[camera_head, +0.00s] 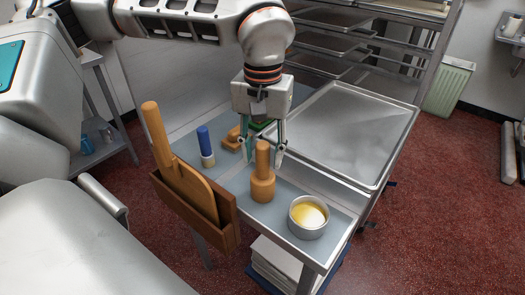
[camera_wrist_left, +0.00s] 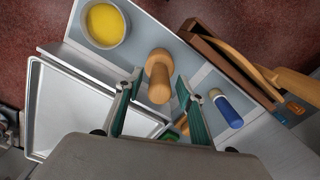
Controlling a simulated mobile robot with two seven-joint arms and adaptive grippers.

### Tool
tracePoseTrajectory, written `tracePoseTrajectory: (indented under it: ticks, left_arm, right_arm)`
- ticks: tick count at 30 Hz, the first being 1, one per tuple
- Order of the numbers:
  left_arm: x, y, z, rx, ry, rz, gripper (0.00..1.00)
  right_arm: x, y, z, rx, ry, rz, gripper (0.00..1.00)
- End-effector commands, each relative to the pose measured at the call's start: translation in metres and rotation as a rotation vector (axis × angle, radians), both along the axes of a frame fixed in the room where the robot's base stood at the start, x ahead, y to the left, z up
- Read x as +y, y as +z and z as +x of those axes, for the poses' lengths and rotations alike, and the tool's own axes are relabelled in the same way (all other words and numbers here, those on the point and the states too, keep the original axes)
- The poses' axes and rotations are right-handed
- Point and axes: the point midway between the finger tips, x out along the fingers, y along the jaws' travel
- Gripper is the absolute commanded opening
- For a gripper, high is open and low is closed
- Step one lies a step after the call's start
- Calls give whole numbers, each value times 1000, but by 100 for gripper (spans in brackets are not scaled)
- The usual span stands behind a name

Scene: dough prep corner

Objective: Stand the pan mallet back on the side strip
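The pan mallet (camera_head: 263,182), a wooden tool with a thick round head and a thinner handle, stands upright, head down, on the grey side strip (camera_head: 228,182). It also shows in the left wrist view (camera_wrist_left: 159,66), handle toward the camera. My left gripper (camera_head: 262,158) points down at the handle's upper part and is open. In the left wrist view its fingertips (camera_wrist_left: 159,78) lie on either side of the handle, with gaps visible. Whether the handle is fully between them in depth is hard to tell. My right gripper is not in view.
A bowl of yellow liquid (camera_head: 308,216) stands close to the mallet. A blue-handled brush (camera_head: 205,145) and a wooden tool (camera_head: 232,139) stand farther back. An empty metal tray (camera_head: 345,125) lies right.

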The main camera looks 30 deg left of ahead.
Motion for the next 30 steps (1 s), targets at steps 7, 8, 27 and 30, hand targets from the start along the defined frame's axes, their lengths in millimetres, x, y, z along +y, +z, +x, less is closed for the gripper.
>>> tracePoseTrajectory:
  ticks: [7,8,27,30]
  left_arm:
    - [0,14,1,-3,2,0,38]
    - [0,18,1,-3,1,-1,38]
    - [0,120,1,-1,0,0,38]
    - [0,123,1,-1,0,-1,38]
  right_arm:
    - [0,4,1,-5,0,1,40]
    - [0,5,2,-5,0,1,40]
    - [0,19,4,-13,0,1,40]
    - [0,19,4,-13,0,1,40]
